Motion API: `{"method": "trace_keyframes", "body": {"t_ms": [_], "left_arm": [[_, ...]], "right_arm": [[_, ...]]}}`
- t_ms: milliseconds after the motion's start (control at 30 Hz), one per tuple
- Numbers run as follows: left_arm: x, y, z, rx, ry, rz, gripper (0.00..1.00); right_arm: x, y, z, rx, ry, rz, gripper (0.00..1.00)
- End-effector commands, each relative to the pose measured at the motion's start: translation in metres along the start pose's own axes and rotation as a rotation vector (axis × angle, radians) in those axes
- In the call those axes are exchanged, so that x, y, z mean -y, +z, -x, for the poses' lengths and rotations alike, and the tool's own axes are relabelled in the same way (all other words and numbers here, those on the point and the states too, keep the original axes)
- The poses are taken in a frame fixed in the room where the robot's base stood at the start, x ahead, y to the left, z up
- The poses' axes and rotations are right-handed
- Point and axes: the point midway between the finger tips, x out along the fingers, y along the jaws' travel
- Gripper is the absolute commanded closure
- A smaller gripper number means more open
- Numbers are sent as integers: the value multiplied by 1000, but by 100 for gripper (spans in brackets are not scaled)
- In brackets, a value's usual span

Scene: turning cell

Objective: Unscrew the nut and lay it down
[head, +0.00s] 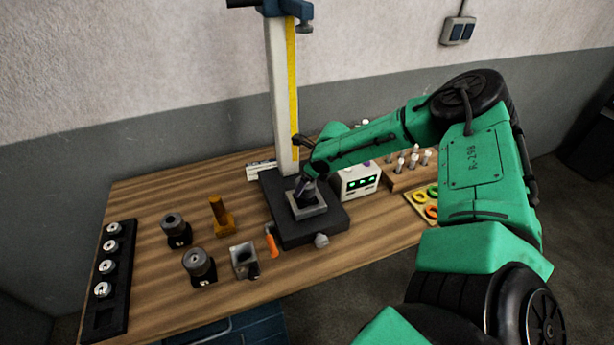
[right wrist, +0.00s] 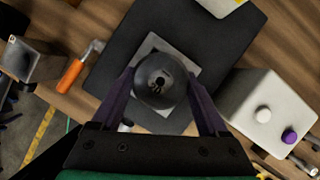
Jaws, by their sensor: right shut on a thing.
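My right gripper (head: 304,186) reaches down over a grey square block (head: 294,211) on a black base plate (head: 330,219). In the right wrist view its two purple fingers (right wrist: 162,84) are closed on the sides of a dark round piece (right wrist: 160,92) with a small hole in its top. This piece may be the nut; I cannot tell for sure. It is above the grey block (right wrist: 152,44), and whether it touches the block is hidden. In the head view the fingers hide most of the piece. My left gripper is in neither view.
A tall column (head: 281,95) rises behind the block. A white box with green displays (head: 360,182) stands close on the right. A black rack (head: 119,268) lines the left edge.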

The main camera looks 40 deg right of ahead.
Motion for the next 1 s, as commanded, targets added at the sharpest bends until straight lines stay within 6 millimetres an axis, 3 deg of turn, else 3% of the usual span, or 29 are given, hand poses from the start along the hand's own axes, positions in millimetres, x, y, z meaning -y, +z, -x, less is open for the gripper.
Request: {"method": "trace_keyframes", "body": {"t_ms": [167, 200, 267, 667, 1000], "left_arm": [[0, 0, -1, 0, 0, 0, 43], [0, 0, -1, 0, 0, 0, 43], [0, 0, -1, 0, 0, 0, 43], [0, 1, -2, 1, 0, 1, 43], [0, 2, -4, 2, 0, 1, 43]], "right_arm": [[-2, 1, -1, 3, 7, 9, 87], [-2, 1, -1, 3, 7, 9, 19], [-2, 1, -1, 3, 7, 9, 0], [0, 1, 8, 3, 3, 6, 0], [-2, 2, 56, 7, 7, 7, 0]]}}
